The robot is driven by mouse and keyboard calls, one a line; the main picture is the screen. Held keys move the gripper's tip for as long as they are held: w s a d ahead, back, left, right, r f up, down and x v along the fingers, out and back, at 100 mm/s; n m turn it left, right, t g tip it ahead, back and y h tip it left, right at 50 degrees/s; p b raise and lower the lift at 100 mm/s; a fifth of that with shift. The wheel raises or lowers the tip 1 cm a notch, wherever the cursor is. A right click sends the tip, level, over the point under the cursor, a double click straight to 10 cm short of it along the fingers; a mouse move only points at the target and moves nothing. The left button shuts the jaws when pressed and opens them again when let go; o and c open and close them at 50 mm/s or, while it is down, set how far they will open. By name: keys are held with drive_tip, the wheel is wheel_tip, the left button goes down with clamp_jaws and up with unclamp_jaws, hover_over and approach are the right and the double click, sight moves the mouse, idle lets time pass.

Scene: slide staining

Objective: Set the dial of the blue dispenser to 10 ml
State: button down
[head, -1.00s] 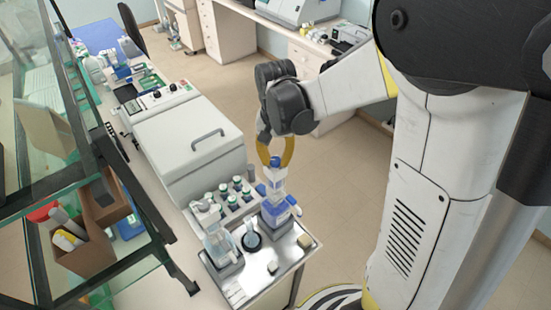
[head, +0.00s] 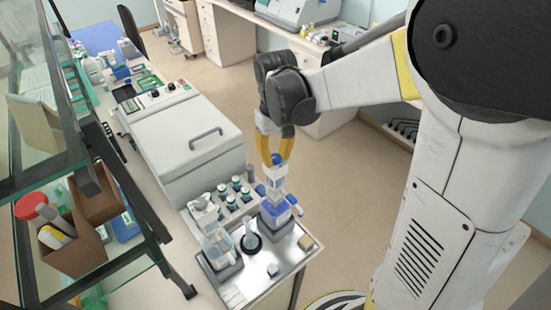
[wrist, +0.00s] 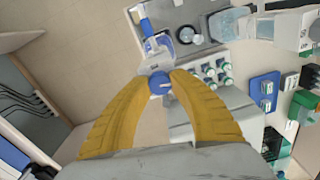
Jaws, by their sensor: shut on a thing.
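The blue dispenser (head: 278,212) stands upright on the metal tray at the bench's end, a blue bottle with a white pump head and a blue round dial on top. The dial (wrist: 160,83) shows in the wrist view between the yellow fingertips. My gripper (head: 276,160) is above the dispenser, its yellow fingers pointing down and shut on the dial. A small pale mark shows on the dial's face. The scale and its numbers are too small to read.
A clear dispenser bottle (head: 216,246) stands left of the blue one, with a small flask (head: 250,239) between them. Several green-capped bottles (head: 236,189) are behind. A large white machine (head: 185,142) stands further back. The floor to the right is open.

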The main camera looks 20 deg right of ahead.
sight(275, 157)
drive_tip(key=shift+n, duration=0.9)
drive_tip(key=shift+b, duration=0.3)
drive_tip(key=c, duration=1.1)
unclamp_jaws()
drive_tip(key=shift+c, duration=0.2)
wheel_tip(275, 157, up, 12)
